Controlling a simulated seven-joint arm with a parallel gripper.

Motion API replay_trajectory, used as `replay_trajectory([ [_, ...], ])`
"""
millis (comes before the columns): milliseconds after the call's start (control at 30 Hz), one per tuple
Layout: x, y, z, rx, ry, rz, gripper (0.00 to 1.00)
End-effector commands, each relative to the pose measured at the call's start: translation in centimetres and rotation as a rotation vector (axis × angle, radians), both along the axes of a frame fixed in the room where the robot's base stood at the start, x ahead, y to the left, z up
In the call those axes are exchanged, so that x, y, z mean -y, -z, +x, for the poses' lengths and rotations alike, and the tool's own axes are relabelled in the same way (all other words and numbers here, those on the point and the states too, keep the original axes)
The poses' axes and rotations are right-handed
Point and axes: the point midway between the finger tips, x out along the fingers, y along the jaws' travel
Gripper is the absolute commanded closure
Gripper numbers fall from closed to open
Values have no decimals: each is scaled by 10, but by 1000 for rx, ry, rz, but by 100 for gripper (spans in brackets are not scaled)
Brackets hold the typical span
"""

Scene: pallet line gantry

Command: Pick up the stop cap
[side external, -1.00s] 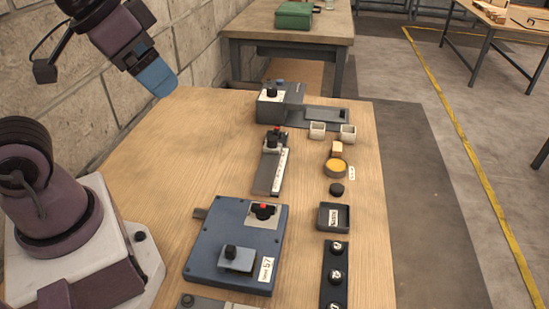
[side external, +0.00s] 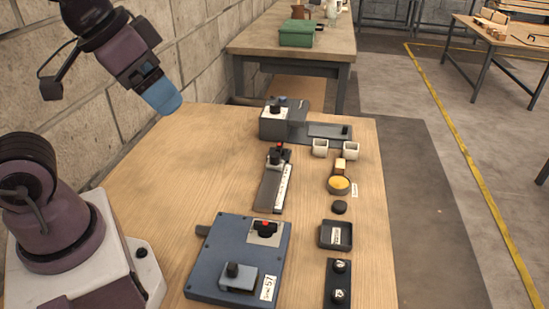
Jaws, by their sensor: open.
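My gripper (side external: 163,96), with a blue end, hangs at upper left above the table's left edge, well away from the items. It is open and nothing shows in it. No piece is readably marked as the stop cap. A loose round black cap (side external: 339,207) lies on the right of the table, between a yellow-filled dish and a black tray. A red cap (side external: 265,226) sits on the plate of the blue box (side external: 215,262). Black round knobs (side external: 338,267) stand on a dark strip at the front right. I cannot tell which is the stop cap.
The wooden table (side external: 150,190) is clear at left. A grey block fixture (side external: 274,124) stands at the back, with a narrow rail fixture (side external: 268,190) before it. White cups (side external: 351,150), a wooden block (side external: 341,165), the dish (side external: 340,186) and the tray (side external: 334,237) line the right.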

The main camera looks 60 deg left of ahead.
Motion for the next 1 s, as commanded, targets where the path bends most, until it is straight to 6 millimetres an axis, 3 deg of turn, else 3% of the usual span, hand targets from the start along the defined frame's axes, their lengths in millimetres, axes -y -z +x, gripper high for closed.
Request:
replay_trajectory([
  [133, 0, 0, 0, 0, 0, 0, 19],
  [200, 0, 0, 0, 0, 0, 0, 32],
  [467, 0, 1, 0, -3, 2, 0, 32],
  [633, 2, 19, 8, -104, 12, 2, 32],
  [767, 7, 30, 35, -209, 30, 9, 32],
  [1000, 20, 56, 111, -361, 195, 67, 32],
])
